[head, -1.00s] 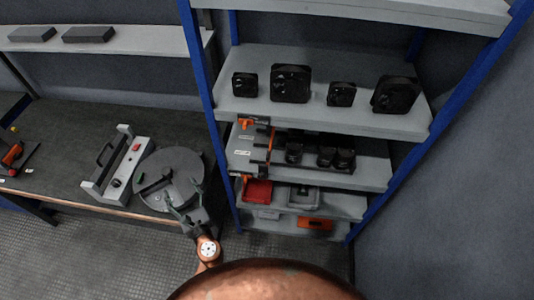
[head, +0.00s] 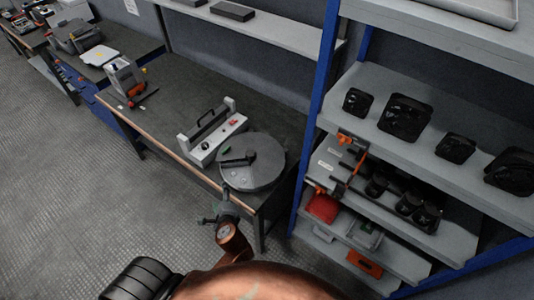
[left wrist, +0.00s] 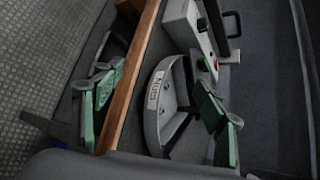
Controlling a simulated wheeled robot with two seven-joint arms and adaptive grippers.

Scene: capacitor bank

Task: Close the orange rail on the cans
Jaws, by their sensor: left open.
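The orange rail (head: 356,166) stands upright at the left part of a middle shelf, with orange fittings at its upper and lower ends. Several black cans (head: 408,204) stand on that shelf to the right of the rail; their bases are partly hidden. My left gripper (head: 222,208) is at the front edge of the workbench, well left of the rail and below the round grey disc in the head view. My right gripper is not in view.
The round grey disc (head: 252,172) and a grey box with a black handle (head: 212,135) occupy the workbench (head: 165,108). A blue shelf post (head: 318,125) stands between bench and rail. A red bin (head: 322,207) sits below the rail. Floor at left is clear.

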